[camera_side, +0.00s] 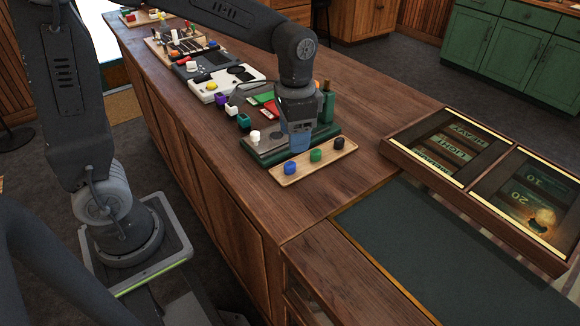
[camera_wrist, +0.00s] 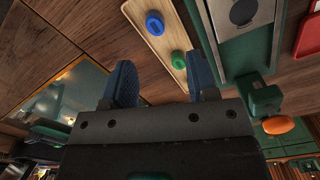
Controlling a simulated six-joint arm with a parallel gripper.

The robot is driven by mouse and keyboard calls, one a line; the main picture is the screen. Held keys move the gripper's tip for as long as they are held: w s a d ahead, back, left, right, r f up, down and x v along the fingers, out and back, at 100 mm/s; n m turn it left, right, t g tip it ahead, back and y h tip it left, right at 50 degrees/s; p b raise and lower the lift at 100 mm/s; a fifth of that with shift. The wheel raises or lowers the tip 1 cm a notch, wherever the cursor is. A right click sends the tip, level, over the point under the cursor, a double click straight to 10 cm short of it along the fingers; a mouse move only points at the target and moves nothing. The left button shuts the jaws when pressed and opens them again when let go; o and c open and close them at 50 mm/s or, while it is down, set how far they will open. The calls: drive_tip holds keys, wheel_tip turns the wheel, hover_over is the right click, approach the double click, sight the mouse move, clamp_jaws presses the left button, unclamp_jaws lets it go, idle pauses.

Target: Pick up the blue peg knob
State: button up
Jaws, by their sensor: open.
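The blue peg knob (camera_side: 290,168) sits at the left end of a light wooden tray (camera_side: 329,165) on the counter. A green knob (camera_side: 316,156) and a black knob (camera_side: 339,143) sit in the same tray to its right. My gripper (camera_side: 299,143) is above the counter just behind the tray, pointing down, apart from the knobs. In the wrist view, my gripper's two blue fingers (camera_wrist: 164,84) are spread with nothing between them. The blue knob (camera_wrist: 154,22) and green knob (camera_wrist: 178,60) show beyond the fingertips; the black knob is not seen there.
A green-edged board (camera_side: 260,154) with a white knob (camera_side: 255,136) lies behind the tray. A glass-topped wooden case (camera_side: 480,178) is at right. Bare counter lies before the tray.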

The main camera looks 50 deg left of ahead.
sight(290, 164)
drive_tip(key=shift+s+f, duration=0.2)
drive_tip(key=shift+f, duration=0.95)
drive_tip(key=shift+s+f, duration=0.15)
drive_tip(key=shift+f, duration=1.05)
drive_tip(key=shift+s+f, duration=0.2)
drive_tip(key=shift+f, duration=0.95)
drive_tip(key=shift+c, duration=0.2)
clamp_jaws()
drive_tip(key=shift+r, duration=0.15)
